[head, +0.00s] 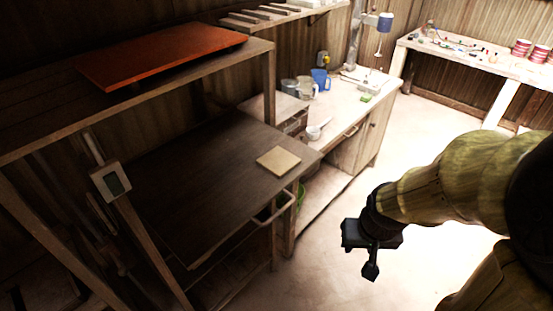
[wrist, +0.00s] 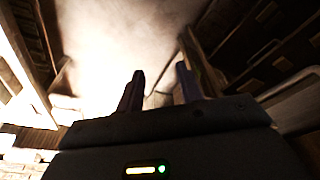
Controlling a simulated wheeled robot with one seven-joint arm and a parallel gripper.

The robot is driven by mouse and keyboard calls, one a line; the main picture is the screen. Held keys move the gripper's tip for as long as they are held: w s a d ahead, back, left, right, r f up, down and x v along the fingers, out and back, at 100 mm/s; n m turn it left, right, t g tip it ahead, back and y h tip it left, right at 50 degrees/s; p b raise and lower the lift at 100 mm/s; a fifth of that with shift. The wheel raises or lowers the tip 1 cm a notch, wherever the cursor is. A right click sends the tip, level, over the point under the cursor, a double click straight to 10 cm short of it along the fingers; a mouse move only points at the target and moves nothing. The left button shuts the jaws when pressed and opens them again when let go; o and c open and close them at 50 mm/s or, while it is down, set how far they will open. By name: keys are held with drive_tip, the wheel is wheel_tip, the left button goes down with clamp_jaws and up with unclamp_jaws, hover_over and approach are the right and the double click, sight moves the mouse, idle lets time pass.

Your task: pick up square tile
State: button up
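The square tile (head: 278,160) is pale beige and lies flat on a dark wooden tabletop (head: 200,190), near its right corner. My gripper (head: 368,262) is in the air to the right of that table and lower in the head view, well apart from the tile. In the wrist view my gripper (wrist: 160,88) shows two dark fingers spread apart with nothing between them. The tile does not show in the wrist view.
A red-orange board (head: 160,55) lies on a higher shelf above the table. A rail handle (head: 270,214) runs along the table's front edge. Behind stands a bench (head: 350,105) with cups, a blue jug (head: 320,78) and a ladle. The floor (head: 330,230) around my gripper looks clear.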

drive_tip(key=shift+o, duration=0.6)
drive_tip(key=shift+s+d, duration=0.1)
drive_tip(key=shift+s, duration=0.1)
drive_tip(key=o, duration=0.4)
drive_tip(key=shift+s, duration=0.1)
drive_tip(key=shift+c, duration=0.2)
drive_tip(key=o, duration=0.7)
drive_tip(key=w, duration=0.1)
drive_tip(key=w+t, duration=0.1)
drive_tip(key=b, duration=0.1)
drive_tip(key=shift+w+d+f, duration=0.25)
drive_tip(key=shift+w+d, duration=0.05)
drive_tip(key=shift+w, duration=0.1)
drive_tip(key=shift+o, duration=1.1)
drive_tip(key=w+d+n+t+b, duration=0.1)
drive_tip(key=w+t, duration=0.2)
drive_tip(key=w, duration=0.3)
drive_tip(key=shift+d, duration=0.4)
drive_tip(key=w+r+n+t+y+b, duration=0.1)
drive_tip(key=w+n+t+y+b, duration=0.2)
drive_tip(key=w, duration=0.5)
drive_tip(key=s+a+r+n+y+b, duration=0.1)
drive_tip(key=a+r+n+y+b, duration=0.1)
drive_tip(key=a+n+y, duration=0.4)
drive_tip(key=a+y+b, duration=0.1)
drive_tip(key=y, duration=0.3)
drive_tip(key=shift+r+b, duration=0.2)
drive_tip(key=shift+b, duration=0.15)
drive_tip(key=shift+a, duration=0.1)
